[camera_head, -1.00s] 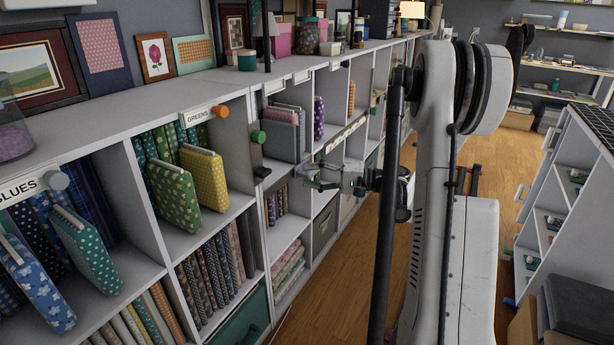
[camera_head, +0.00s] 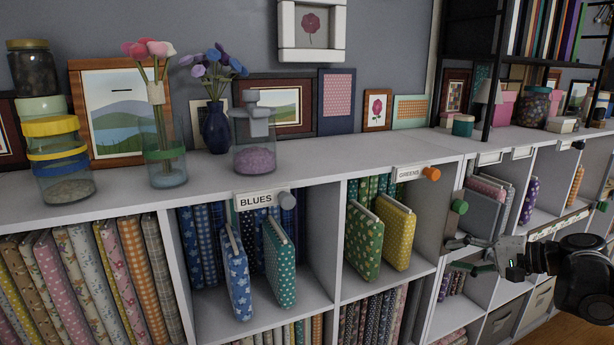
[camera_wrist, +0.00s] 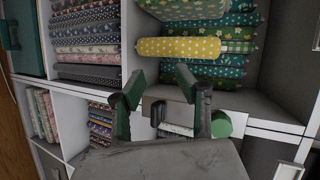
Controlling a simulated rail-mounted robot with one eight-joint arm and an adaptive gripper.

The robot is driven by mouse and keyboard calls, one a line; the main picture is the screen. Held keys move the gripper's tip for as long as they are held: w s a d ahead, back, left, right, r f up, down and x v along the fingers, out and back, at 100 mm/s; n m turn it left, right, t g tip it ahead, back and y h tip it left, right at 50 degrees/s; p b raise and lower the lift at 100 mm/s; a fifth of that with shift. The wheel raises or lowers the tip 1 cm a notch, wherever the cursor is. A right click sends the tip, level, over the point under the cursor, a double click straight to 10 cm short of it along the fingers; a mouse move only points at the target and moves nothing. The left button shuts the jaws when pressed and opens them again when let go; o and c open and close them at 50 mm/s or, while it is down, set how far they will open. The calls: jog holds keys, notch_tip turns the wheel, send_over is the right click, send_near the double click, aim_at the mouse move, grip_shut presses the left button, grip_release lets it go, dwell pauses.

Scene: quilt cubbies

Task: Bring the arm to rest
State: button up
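My gripper (camera_head: 466,256) is at the right in the head view, in front of the cubbies and just right of the GREENS cubby. Its two fingers are spread, with nothing visible held between them. In the wrist view the fingers of my gripper (camera_wrist: 154,84) stand apart with green inner pads. Part of my dark wrist shows at the right edge of the head view.
The GREENS cubby (camera_head: 448,178) holds a green quilt (camera_head: 363,240) and a yellow dotted quilt (camera_head: 398,236), which also shows in the wrist view (camera_wrist: 178,48). The BLUES cubby (camera_head: 318,290) holds blue and teal quilts. Jars and frames line the top.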

jog(key=s+a+n+g+h, duration=0.1)
jog(key=s+a+g+h, duration=0.1)
jog(key=s+a, duration=0.35)
jog(key=s+a+n+h, duration=0.4)
jog(key=s+a, duration=0.1)
jog(key=s, duration=0.5)
jog(key=s+a+n+h, duration=0.3)
jog(key=s+a+h, duration=0.15)
jog(key=s, duration=0.45)
notch_tip(320, 180, up, 15)
jog(key=p, duration=1.6)
jog(key=shift+a+r, duration=0.2)
jog(key=shift+a, duration=0.1)
jog(key=shift+s+y, duration=0.1)
jog(key=shift+y, duration=0.15)
